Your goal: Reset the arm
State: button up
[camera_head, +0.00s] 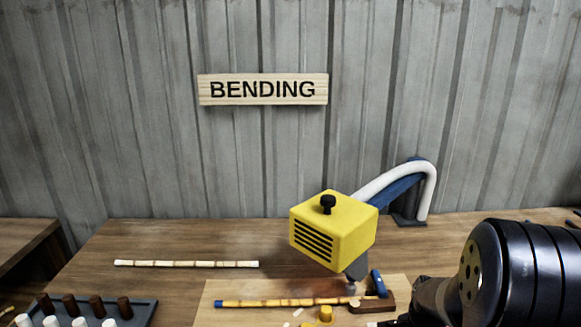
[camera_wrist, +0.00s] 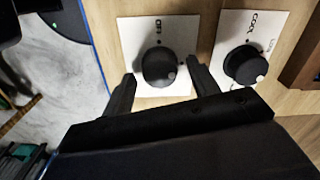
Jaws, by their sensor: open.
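In the wrist view my gripper (camera_wrist: 162,78) is open. One finger is on each side of a black round knob (camera_wrist: 158,66) on a white plate (camera_wrist: 128,35). I cannot tell whether the fingers touch the knob. A second black knob (camera_wrist: 244,65) on another white plate (camera_wrist: 268,22) is to the right, clear of the fingers. My dark arm (camera_head: 510,270) fills the lower right of the head view. The gripper's fingers cannot be made out there.
A yellow box-shaped head (camera_head: 331,230) on a hose stands over a board (camera_head: 235,290). A blue-ended rattan stick (camera_head: 280,302) lies there, beside a blue-handled clamp (camera_head: 379,284). Another stick (camera_head: 187,263) lies behind left. A peg tray (camera_head: 140,309) is front left.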

notch_tip(320, 180, up, 10)
notch_tip(320, 180, down, 11)
jog(key=shift+r, duration=0.15)
jog(key=shift+r+n, duration=0.2)
jog(key=shift+n, duration=0.6)
jog(key=n+p, duration=0.2)
jog(key=n, duration=0.5)
jog(key=n+p, duration=0.2)
jog(key=n, duration=0.2)
jog(key=shift+r+n, duration=0.1)
jog(key=shift+n, duration=0.3)
jog(key=n+p, duration=0.2)
jog(key=n, duration=0.2)
jog(key=shift+n, duration=0.3)
jog(key=shift+w+r, duration=0.1)
jog(key=shift+r, duration=0.9)
